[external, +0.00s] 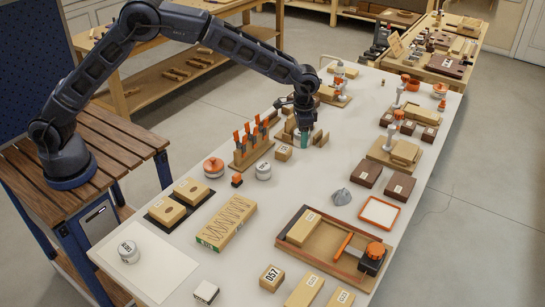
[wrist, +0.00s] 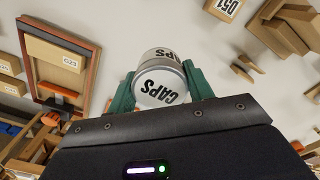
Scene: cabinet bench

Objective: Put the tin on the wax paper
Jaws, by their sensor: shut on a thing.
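My gripper (external: 303,136) is over the back middle of the bench, with green fingers. In the wrist view the fingers (wrist: 161,92) are closed on either side of a white and grey round tin (wrist: 159,88) marked CAPS. In the external view the held tin is mostly hidden by my gripper. A flat pale sheet (external: 158,275), which looks like the wax paper, lies at the front left corner of the bench, far from my gripper. Another white round tin (external: 128,251) stands on the sheet's left part. A third white tin (external: 263,171) stands mid-bench.
A wooden rack with orange-handled tools (external: 250,146) stands just left of my gripper. An orange-lidded jar (external: 213,167), boxes with round marks (external: 178,200) and a long patterned block (external: 227,222) lie between it and the sheet. A wooden tray (external: 281,238) lies front right.

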